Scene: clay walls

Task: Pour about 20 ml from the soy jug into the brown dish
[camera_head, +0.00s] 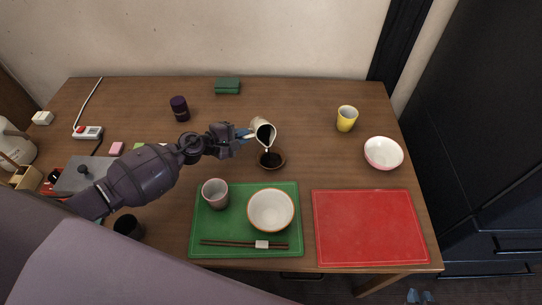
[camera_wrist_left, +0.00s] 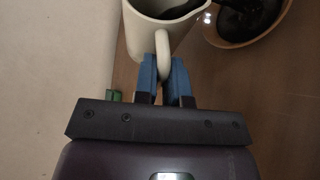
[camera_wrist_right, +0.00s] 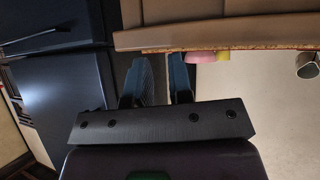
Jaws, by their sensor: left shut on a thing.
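The soy jug (camera_head: 257,124) is cream-white with dark liquid inside and is tilted, its lip low over the brown dish (camera_head: 282,164). My left gripper (camera_head: 243,134) is shut on the jug's handle; the left wrist view shows the blue fingers (camera_wrist_left: 164,75) on either side of it, below the jug body (camera_wrist_left: 145,35). The dish (camera_wrist_left: 235,44) holds dark liquid. I cannot clearly make out a stream between lip and dish. My right gripper (camera_wrist_right: 158,80) is open and empty; its blue fingertips (camera_head: 420,296) show low at the right in the head view, off the table.
A green mat (camera_head: 230,244) with a grey-pink cup (camera_head: 215,193), a bowl (camera_head: 271,210) and chopsticks (camera_head: 222,244) lies in front of the dish. A red mat (camera_head: 369,227) is bare. A yellow cup (camera_head: 346,118) and pink bowl (camera_head: 383,153) stand right.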

